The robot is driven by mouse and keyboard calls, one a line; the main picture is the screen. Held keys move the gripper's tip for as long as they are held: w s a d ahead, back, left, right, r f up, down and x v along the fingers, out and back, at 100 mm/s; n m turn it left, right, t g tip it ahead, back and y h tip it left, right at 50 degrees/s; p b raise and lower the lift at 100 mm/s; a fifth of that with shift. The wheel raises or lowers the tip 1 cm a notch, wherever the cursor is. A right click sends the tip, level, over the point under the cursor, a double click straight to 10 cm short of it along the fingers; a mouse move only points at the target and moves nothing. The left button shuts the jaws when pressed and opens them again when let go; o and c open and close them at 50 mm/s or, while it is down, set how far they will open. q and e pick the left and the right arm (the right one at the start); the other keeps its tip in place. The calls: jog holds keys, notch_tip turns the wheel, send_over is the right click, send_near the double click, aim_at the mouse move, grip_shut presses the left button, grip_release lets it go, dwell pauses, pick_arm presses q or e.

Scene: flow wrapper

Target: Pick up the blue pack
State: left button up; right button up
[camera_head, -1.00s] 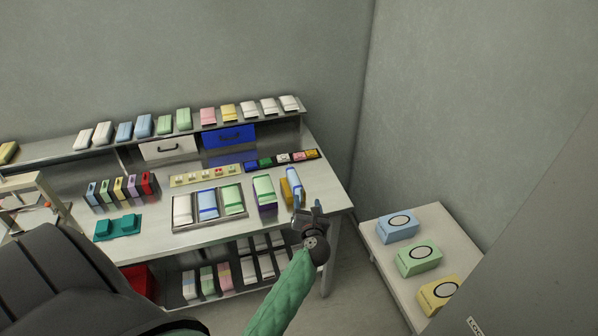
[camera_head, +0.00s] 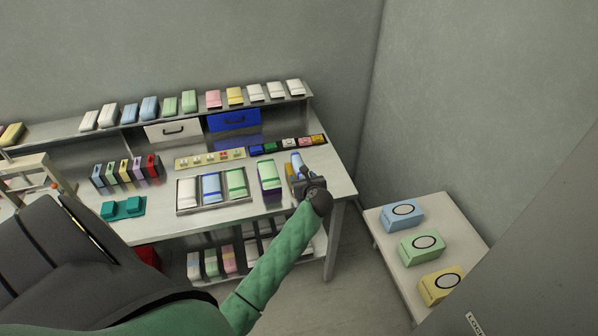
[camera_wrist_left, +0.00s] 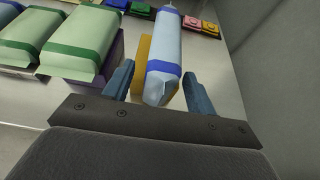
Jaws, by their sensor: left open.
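The blue pack (camera_head: 296,160), pale blue with a darker blue band, rests on a yellow stand (camera_head: 289,172) near the table's right end. In the left wrist view the blue pack (camera_wrist_left: 166,45) points away from me, its near crimped end low between the fingers; the yellow stand (camera_wrist_left: 142,62) shows to its left. My left gripper (camera_head: 308,181) is at the pack's near end. In the wrist view its open fingers (camera_wrist_left: 158,76) stand on either side of the near end, with visible gaps. My right gripper is out of view.
A green-banded pack (camera_head: 267,174) on a purple stand is close on the left. A tray (camera_head: 215,210) of packs lies further left. Small coloured boxes (camera_head: 288,143) line the back. A side table (camera_head: 455,238) with several boxes stands right, by the wall.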

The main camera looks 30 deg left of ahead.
pick_arm(q)
jog(key=shift+x, duration=0.85)
jog(key=shift+f, duration=0.1)
jog(key=c, duration=1.1)
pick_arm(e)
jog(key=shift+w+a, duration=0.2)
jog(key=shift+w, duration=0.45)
